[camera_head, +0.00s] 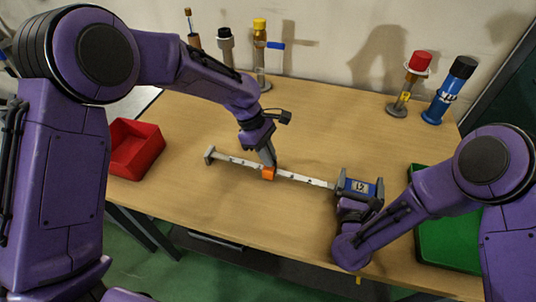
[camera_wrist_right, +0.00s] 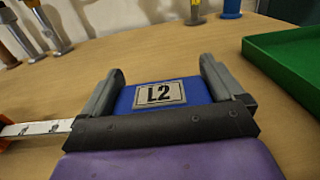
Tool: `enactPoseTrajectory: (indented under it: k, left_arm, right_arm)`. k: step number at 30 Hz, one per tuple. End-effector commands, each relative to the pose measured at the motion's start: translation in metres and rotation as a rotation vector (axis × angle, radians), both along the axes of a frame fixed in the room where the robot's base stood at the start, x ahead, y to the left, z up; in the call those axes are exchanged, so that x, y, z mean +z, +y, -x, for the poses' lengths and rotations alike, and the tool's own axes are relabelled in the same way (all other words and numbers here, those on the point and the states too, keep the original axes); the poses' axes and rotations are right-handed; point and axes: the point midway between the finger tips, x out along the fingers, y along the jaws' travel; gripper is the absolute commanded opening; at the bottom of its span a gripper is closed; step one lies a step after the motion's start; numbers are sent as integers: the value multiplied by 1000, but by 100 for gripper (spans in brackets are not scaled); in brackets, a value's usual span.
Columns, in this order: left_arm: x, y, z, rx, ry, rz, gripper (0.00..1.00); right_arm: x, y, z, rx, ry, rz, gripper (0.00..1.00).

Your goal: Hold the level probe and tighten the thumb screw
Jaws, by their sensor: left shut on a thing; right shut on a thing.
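My right gripper (camera_head: 360,186) is shut on the blue block, one finger on each side.
A red tray (camera_head: 158,151) stands at the left and a green tray (camera_head: 449,263) at the right, partly behind my right arm. Capped upright instruments stand along the back, including a yellow-topped one (camera_head: 260,50), a red-topped one (camera_head: 413,76) and a blue one (camera_head: 446,92). The table's middle back is clear.

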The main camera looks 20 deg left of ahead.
Motion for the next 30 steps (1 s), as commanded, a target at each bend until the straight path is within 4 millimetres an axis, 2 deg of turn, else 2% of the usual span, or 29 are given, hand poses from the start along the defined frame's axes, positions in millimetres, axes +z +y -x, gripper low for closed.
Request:
enactPoseTrajectory:
  k: [30]
  left_arm:
    - [0,-4,-5,-955,-2,-2,0]
  right_arm:
    - [0,1,0,4,1,0,34]
